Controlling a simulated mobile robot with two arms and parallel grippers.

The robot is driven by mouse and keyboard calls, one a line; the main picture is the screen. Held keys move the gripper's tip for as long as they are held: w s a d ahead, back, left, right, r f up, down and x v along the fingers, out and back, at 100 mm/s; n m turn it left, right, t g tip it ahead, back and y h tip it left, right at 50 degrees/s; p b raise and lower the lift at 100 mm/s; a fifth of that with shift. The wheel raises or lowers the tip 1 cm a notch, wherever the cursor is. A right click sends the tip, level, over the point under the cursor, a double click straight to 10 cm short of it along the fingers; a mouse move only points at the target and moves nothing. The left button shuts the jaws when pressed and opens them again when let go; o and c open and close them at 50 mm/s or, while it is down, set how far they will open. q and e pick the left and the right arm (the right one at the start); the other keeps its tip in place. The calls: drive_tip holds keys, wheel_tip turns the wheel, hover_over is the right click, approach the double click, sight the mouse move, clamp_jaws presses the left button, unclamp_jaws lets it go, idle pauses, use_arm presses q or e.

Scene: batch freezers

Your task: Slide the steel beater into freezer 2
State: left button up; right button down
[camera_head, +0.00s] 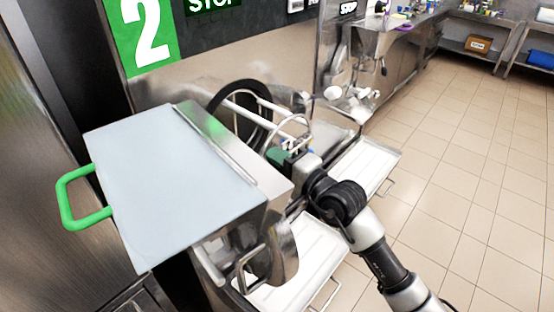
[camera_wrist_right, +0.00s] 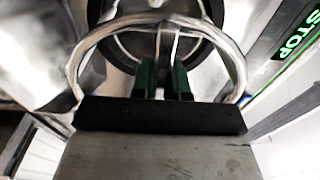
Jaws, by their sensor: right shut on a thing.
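Freezer 2 has a green "2" panel (camera_head: 148,32) on its steel front. Its door (camera_head: 180,180), with a green handle (camera_head: 75,198), stands swung open to the left, and the dark round opening (camera_head: 232,112) shows behind. The steel beater (camera_head: 246,98), of bent bars, is at the opening, its far end by the dark ring; how deep it sits I cannot tell. My right gripper (camera_head: 290,156) is shut on the beater's near end. In the right wrist view, the green fingers (camera_wrist_right: 163,78) close on a bar, with the beater's curved bars (camera_wrist_right: 88,50) around them. My left gripper is not seen.
White trays (camera_head: 365,165) (camera_head: 300,262) sit below the freezer fronts. Another freezer with a spout (camera_head: 350,95) stands further right. Steel tables (camera_head: 468,22) line the back, with a cardboard box (camera_head: 478,45) underneath. The tiled floor (camera_head: 470,160) at the right is clear.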

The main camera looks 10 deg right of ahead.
drive_tip(key=shift+b+x, duration=1)
drive_tip(key=shift+x, duration=2.95)
drive_tip(key=shift+a, duration=0.1)
drive_tip(key=shift+b+x, duration=1.7)
drive_tip(key=shift+x, duration=1.9)
drive_tip(key=shift+a+f, duration=0.1)
drive_tip(key=shift+a, duration=0.05)
drive_tip(key=shift+a+f+b, duration=0.1)
drive_tip(key=shift+f+b, duration=0.35)
drive_tip(key=shift+f, duration=0.15)
